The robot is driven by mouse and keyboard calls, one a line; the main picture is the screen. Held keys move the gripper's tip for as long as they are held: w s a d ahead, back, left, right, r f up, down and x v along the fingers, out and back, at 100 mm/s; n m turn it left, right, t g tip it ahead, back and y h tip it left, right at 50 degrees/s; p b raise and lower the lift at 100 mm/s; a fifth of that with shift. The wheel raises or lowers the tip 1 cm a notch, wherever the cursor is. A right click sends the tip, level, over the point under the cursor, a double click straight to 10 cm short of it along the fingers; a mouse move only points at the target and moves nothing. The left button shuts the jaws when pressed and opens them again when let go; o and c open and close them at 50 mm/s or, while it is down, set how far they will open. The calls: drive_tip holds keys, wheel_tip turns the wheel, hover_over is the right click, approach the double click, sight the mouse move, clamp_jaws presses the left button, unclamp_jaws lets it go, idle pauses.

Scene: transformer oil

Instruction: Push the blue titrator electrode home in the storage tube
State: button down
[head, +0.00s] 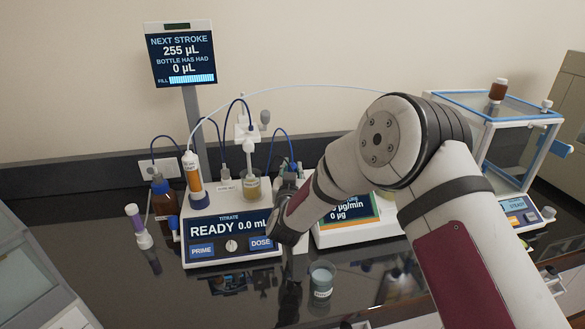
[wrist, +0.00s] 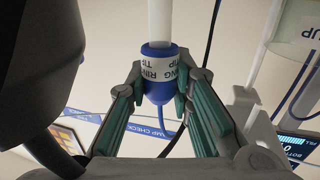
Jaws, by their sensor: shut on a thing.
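The blue titrator electrode (wrist: 158,92) shows in the wrist view as a blue head with a white lettered label. A pale shaft (wrist: 172,20) runs from it toward the top of that picture, and a dark cable leaves its other end. My gripper (wrist: 163,97) is shut on the blue head, one teal-padded finger on each side. In the head view my gripper (head: 288,180) is just right of the titrator's beaker, and my arm covers much of that area. I cannot make out the storage tube or how deep the electrode sits.
The titrator (head: 230,237) stands left of my gripper, with a yellowish beaker (head: 253,188) on top. A brown bottle (head: 163,200) is at left. A glass balance enclosure (head: 505,150) is at right. Dark bench shows front left.

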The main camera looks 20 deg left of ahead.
drive_tip(key=shift+f, duration=0.9)
drive_tip(key=c, duration=1.3)
unclamp_jaws()
drive_tip(key=shift+c, duration=0.2)
drive_tip(key=v, duration=1.2)
